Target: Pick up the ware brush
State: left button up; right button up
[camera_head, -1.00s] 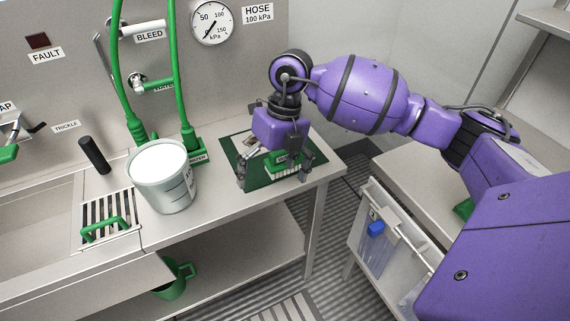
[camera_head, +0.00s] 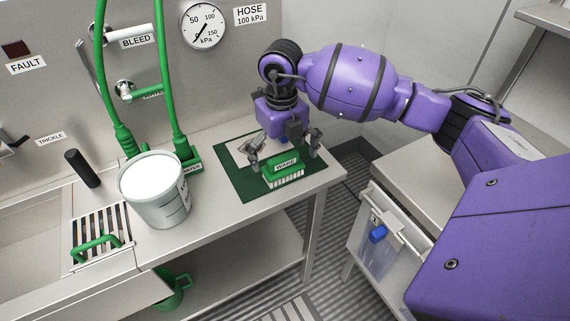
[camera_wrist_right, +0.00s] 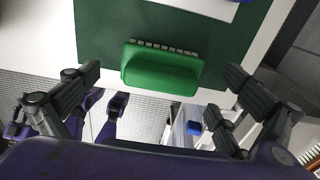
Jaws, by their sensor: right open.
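The ware brush (camera_head: 284,170) is a green block with a white "WARE" label and pale bristles. It sits on the dark green mat (camera_head: 238,181) at the right end of the counter. My right gripper (camera_head: 284,152) is open and empty above and slightly behind the brush, its fingers spread. In the right wrist view, the brush (camera_wrist_right: 162,70) lies beyond and between the open fingers of my right gripper (camera_wrist_right: 155,95), apart from them, with a row of bristles along its far edge. My left gripper is not in view.
A white bucket (camera_head: 155,205) stands left of the mat. Green hoses (camera_head: 171,100) rise behind it. A black cylinder (camera_head: 82,168) and a drain grate with a green handle (camera_head: 97,245) are further left. A white card (camera_head: 240,153) lies on the mat's back part.

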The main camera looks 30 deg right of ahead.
notch_tip(320, 180, down, 2)
jog(key=shift+d+f, duration=0.1)
jog(key=shift+f, duration=0.15)
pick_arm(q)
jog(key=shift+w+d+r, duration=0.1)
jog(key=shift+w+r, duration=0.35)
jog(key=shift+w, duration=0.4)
pick_arm(e)
jog(key=shift+f, duration=0.2)
jog(key=c, duration=1.3)
jog(key=shift+o, duration=0.2)
jog(key=shift+r, duration=0.35)
notch_tip(320, 180, up, 2)
jog(key=shift+r, duration=0.1)
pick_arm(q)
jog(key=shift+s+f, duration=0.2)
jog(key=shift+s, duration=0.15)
pick_arm(e)
jog(key=s+a+r, duration=0.6)
jog(key=s+r, duration=0.4)
jog(key=s, duration=0.2)
jog(key=shift+s, duration=0.4)
